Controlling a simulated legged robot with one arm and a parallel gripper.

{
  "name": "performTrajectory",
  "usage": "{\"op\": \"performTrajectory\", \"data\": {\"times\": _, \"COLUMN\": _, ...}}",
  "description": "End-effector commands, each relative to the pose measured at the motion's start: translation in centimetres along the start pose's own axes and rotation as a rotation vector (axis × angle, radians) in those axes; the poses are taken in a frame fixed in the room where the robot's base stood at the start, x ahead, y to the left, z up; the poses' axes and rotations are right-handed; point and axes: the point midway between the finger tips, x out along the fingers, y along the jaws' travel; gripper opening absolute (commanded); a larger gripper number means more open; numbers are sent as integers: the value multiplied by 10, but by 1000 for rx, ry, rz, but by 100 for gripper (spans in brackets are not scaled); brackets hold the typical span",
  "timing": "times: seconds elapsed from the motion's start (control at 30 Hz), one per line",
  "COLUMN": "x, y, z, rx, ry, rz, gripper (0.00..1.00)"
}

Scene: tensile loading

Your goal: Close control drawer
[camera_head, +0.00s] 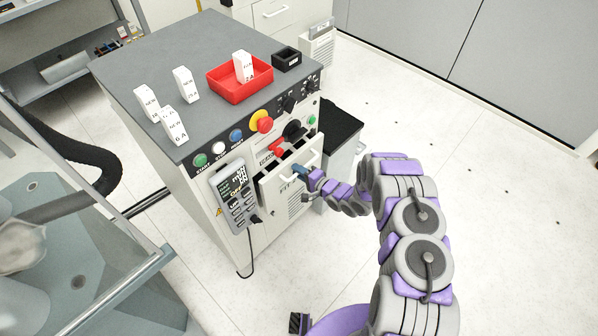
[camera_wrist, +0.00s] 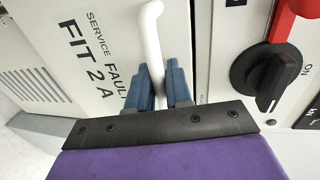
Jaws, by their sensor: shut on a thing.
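The control drawer (camera_head: 274,188) is in the front of the grey-topped cabinet, its white front standing out from the cabinet face with dark openings visible behind its top edge. It has a white bar handle and black lettering that includes "FIT 2 A". My gripper (camera_head: 301,170) is at this handle. In the wrist view, the blue fingers of my gripper (camera_wrist: 159,72) stand on either side of the white handle (camera_wrist: 151,32), shut on it. The drawer front (camera_wrist: 75,45) fills the left of that view. The drawer's inside is mostly hidden.
A control pendant (camera_head: 235,196) hangs left of the drawer. Above are coloured buttons, a red-yellow stop knob (camera_head: 261,121) and a black rotary switch (camera_wrist: 265,76). White blocks, a red tray (camera_head: 232,91) and a black box stand on the cabinet top. The floor to the right is clear.

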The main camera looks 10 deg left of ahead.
Motion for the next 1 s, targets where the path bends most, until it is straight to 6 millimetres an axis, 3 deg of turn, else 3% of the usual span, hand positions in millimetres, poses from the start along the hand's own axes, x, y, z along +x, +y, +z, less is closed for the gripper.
{"op": "performTrajectory", "data": {"times": 0.17, "x": 6, "y": 3, "z": 1, "rx": 4, "ry": -1, "rz": 9, "gripper": 0}}
{"op": "performTrajectory", "data": {"times": 0.57, "x": 41, "y": -5, "z": 0, "rx": 3, "ry": 0, "rz": 8, "gripper": 0}}
{"op": "performTrajectory", "data": {"times": 0.9, "x": 45, "y": -6, "z": 0, "rx": 3, "ry": 1, "rz": 6, "gripper": 0}}
{"op": "performTrajectory", "data": {"times": 0.93, "x": 45, "y": -6, "z": 0, "rx": 3, "ry": 1, "rz": 6, "gripper": 21}}
{"op": "performTrajectory", "data": {"times": 1.0, "x": 45, "y": -6, "z": 0, "rx": 3, "ry": 1, "rz": 6, "gripper": 28}}
